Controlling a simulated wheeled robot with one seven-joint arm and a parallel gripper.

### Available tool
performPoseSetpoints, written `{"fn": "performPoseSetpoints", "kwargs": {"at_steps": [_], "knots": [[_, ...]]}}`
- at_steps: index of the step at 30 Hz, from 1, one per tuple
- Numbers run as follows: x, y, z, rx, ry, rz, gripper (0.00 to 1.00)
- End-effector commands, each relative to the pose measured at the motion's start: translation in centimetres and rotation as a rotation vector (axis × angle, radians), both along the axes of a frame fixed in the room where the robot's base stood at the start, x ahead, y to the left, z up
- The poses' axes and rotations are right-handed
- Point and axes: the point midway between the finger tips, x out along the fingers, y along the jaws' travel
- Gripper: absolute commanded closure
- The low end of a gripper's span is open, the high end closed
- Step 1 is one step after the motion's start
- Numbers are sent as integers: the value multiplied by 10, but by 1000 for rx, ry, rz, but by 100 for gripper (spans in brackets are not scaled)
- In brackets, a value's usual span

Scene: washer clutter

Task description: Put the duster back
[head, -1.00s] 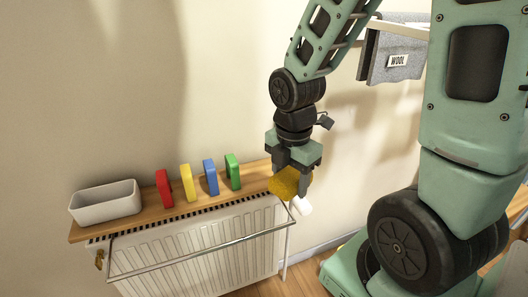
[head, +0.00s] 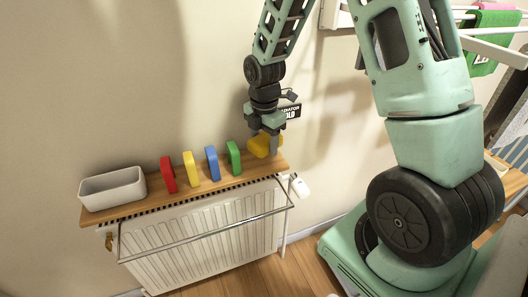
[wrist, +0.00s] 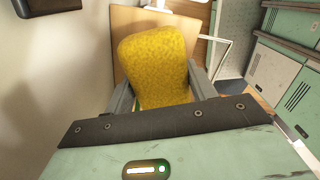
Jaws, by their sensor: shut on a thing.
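The yellow duster (head: 260,146) is a soft, textured block. My gripper (head: 266,144) points down and is shut on it, at the right end of the wooden shelf (head: 236,177) above the radiator. I cannot tell whether the duster touches the shelf. The wrist view shows the duster (wrist: 158,66) between the two fingers, with the wooden board (wrist: 126,38) behind it.
Red (head: 168,174), yellow (head: 191,168), blue (head: 212,163) and green (head: 233,158) blocks stand upright on the shelf. A pale grey trough (head: 113,188) is at its left end. Below is the white radiator (head: 200,240) with a front rail and valve (head: 300,187).

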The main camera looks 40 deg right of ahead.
Motion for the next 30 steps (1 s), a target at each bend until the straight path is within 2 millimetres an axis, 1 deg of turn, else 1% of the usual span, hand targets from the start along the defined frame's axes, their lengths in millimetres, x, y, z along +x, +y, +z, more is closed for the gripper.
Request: {"fn": "performPoseSetpoints", "kwargs": {"at_steps": [4,9,10,13,18,23,24,25,26,30], "knots": [[-1,0,-12,0,3,0,69],[-1,0,-36,0,2,-1,69],[1,0,-39,0,2,-1,69],[4,-1,-41,-1,-1,-1,69],[3,-1,-40,-1,-1,-1,69],[3,-1,-45,-1,0,-1,69],[3,-1,-44,-1,-1,-1,33],[3,-1,-44,-1,0,-1,25],[3,-1,-44,-1,0,-1,22],[3,-1,-44,-1,0,-1,22]]}}
